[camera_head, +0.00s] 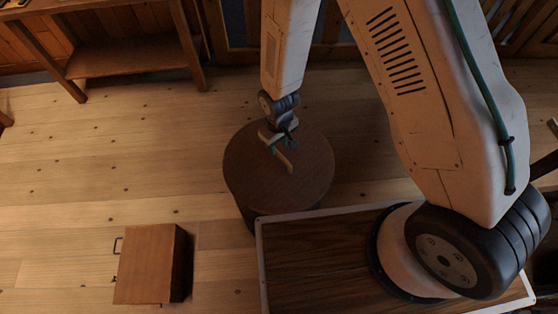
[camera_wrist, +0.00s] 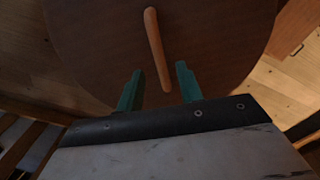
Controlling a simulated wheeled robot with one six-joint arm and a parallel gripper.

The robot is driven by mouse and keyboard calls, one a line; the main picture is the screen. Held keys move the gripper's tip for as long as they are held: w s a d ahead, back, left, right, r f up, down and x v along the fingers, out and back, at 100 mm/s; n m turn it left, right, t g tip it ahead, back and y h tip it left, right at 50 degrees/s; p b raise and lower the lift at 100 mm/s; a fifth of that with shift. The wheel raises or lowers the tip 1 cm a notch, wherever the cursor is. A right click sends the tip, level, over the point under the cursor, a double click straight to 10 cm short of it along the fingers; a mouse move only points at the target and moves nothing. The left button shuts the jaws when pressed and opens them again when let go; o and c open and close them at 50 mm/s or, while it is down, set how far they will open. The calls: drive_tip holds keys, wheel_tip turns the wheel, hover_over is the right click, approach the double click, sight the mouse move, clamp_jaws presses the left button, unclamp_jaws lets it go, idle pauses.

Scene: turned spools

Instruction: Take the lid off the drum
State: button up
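The drum (camera_head: 245,202) is a dark brown round body standing on the floor. Its lid (camera_head: 305,155) is a flat dark wooden disc lying on top, and it fills the upper part of the wrist view (camera_wrist: 220,40). A light wooden bar handle (camera_wrist: 155,45) crosses the lid; part of it shows in the head view (camera_head: 287,162). My gripper (camera_wrist: 158,86) has two green fingers, spread apart. The handle's near end lies between the fingertips in the picture. I cannot tell how high the fingers are above it. No contact with the handle is visible.
A wooden box (camera_head: 148,264) with small metal handles stands on the floor at lower left. A wooden bench (camera_head: 130,58) stands at the back left. My base is close to the drum's near side. The floor left of the drum is clear.

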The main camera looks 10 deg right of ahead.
sight(278, 153)
drive_tip(key=shift+f, duration=3.2)
drive_tip(key=shift+f, duration=0.2)
clamp_jaws()
